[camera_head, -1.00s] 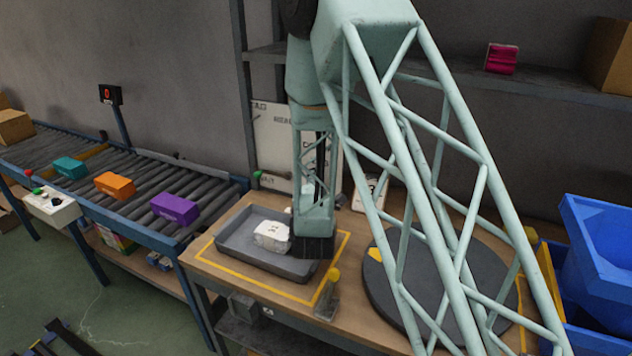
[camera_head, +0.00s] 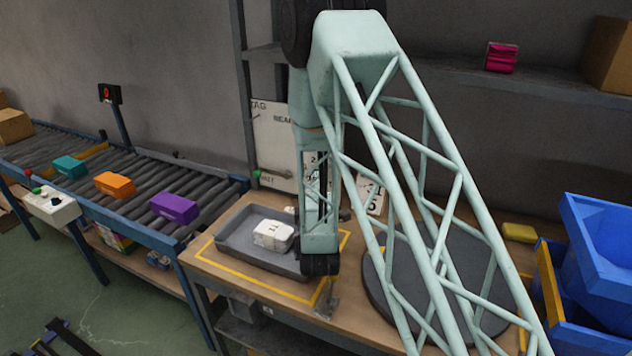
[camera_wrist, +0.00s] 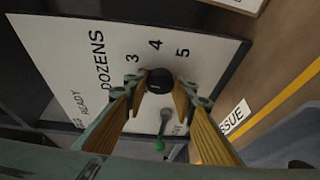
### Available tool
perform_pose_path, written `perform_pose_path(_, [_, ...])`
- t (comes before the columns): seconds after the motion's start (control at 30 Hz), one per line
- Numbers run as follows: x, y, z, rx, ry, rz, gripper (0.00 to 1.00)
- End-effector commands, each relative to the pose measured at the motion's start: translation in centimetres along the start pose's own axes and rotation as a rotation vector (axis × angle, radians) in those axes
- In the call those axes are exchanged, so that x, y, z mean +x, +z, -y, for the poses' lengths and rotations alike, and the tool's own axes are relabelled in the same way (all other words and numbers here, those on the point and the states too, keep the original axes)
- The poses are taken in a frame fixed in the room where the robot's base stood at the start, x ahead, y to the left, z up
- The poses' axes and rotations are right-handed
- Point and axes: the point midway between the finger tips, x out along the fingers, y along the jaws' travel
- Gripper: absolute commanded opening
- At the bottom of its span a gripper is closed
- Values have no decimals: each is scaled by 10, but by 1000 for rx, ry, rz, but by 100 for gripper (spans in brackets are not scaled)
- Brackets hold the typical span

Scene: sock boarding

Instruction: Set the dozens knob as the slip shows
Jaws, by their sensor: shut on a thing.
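In the wrist view my gripper (camera_wrist: 163,87) has its two yellow-sided fingers on either side of a round black knob (camera_wrist: 159,79), shut on it. The knob is on a white panel (camera_wrist: 60,50) marked DOZENS, with 3, 4 and 5 around it. I cannot tell which number the knob points to. In the head view the same panel (camera_head: 272,135) stands behind the bench, partly hidden by my arm, and my fingertips are hidden. A white card (camera_head: 371,196) with dark print stands right of my arm; its print is too small to read, and I cannot tell whether it is the slip.
A green-tipped lever (camera_wrist: 160,143) is just below the knob. A grey tray (camera_head: 232,250) on the bench holds a white bundle (camera_head: 273,235). A dark turntable (camera_head: 380,298) is at right, near blue bins (camera_head: 598,250). A conveyor (camera_head: 130,185) carries coloured boxes.

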Motion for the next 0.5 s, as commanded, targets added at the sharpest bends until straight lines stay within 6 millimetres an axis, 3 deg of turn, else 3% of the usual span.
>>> perform_pose_path(0.13, [0, 1, 0, 0, 0, 1, 14])
perform_pose_path(0.17, [0, 1, 0, 0, 0, 1, 26])
perform_pose_path(0.3, [0, 1, 0, -1, 0, 1, 38])
perform_pose_path(0.5, [0, 0, 0, -1, 0, 1, 38])
